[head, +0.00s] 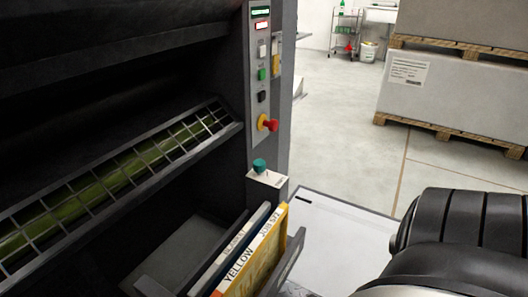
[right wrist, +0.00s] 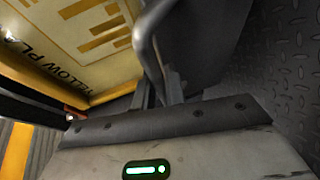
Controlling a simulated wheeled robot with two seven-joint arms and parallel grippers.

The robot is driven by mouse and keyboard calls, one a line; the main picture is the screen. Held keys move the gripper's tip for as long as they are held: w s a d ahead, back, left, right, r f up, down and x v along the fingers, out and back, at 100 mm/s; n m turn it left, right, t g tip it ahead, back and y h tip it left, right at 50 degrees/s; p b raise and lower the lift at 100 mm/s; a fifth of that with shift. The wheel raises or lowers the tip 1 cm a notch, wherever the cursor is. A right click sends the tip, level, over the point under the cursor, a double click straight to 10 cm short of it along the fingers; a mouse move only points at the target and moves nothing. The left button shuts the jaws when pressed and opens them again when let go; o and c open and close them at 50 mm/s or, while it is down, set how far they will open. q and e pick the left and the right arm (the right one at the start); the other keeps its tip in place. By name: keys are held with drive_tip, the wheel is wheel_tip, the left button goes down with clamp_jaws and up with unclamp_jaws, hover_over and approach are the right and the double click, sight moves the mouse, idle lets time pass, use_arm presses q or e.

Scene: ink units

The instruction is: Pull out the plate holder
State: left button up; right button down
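The plate holder (head: 288,262) is a dark grey tray low in the press, in the bottom middle of the head view. It stands tilted out of the opening and carries a yellow plate (head: 262,250) marked "YELLOW". The plate (right wrist: 80,40) and the holder's dark panel (right wrist: 215,40) also show in the right wrist view. A grey curved bar handle (right wrist: 147,45) runs down to my right gripper (right wrist: 157,92). Its narrow fingers are close together at the handle; whether they clamp it is unclear. My right gripper is hidden in the head view. My left gripper is out of view.
A mesh guard (head: 120,170) crosses the opening. Pallets with boxes (head: 450,95) stand at the back right. Open floor (head: 340,135) lies between.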

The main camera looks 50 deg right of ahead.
drive_tip(key=c, duration=1.5)
unclamp_jaws()
drive_tip(key=shift+o, duration=0.2)
